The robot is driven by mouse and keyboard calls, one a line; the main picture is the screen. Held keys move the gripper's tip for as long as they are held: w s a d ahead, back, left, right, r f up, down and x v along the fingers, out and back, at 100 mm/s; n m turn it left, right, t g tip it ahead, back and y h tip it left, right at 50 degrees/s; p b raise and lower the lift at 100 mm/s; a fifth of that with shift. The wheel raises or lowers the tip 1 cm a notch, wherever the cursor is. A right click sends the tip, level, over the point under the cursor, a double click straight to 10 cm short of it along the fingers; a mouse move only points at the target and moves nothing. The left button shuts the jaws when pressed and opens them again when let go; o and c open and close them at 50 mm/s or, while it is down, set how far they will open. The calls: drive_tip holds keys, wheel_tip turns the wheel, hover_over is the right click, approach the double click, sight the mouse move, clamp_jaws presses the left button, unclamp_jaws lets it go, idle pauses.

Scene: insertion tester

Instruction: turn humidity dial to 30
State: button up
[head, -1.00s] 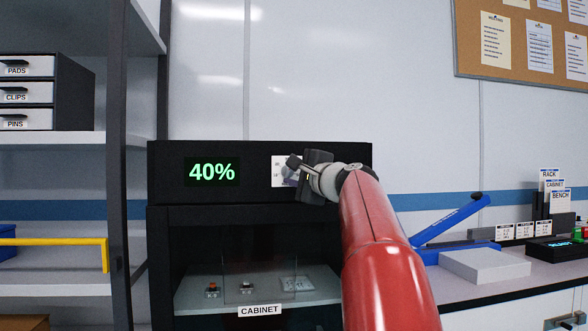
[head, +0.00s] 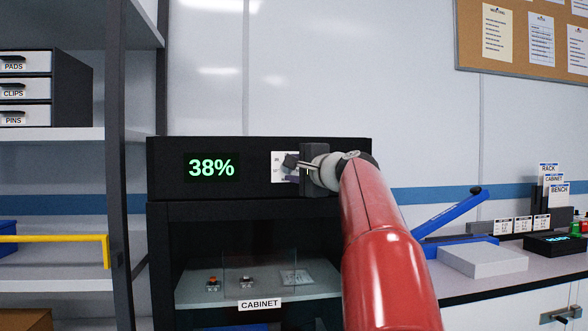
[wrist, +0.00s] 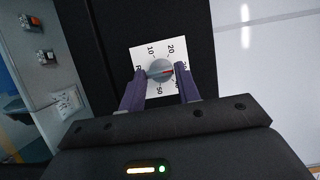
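The humidity dial (wrist: 160,70) is a grey round knob with a red pointer on a white scale plate (wrist: 142,58). In the wrist view the plate looks tilted, with 10, 20 and 50 readable. My gripper (wrist: 161,80) has one purple finger on each side of the knob, closed in on it. In the head view my gripper (head: 291,164) covers the dial and much of the plate (head: 277,160). The green display (head: 211,168) on the black cabinet (head: 260,190) reads 38%.
Below the panel, the cabinet's glass-fronted chamber (head: 250,265) holds small parts on a shelf. A dark shelving rack (head: 118,180) stands at the left. A bench (head: 500,283) with a blue lever tool (head: 450,215) and a grey block (head: 482,260) is at the right.

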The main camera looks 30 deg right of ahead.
drive_tip(key=o, duration=0.3)
drive_tip(key=s, duration=0.2)
drive_tip(key=s+b, duration=0.1)
drive_tip(key=s, duration=0.2)
drive_tip(key=s+d+b, duration=0.1)
drive_tip(key=s, duration=0.1)
drive_tip(key=shift+s, duration=0.4)
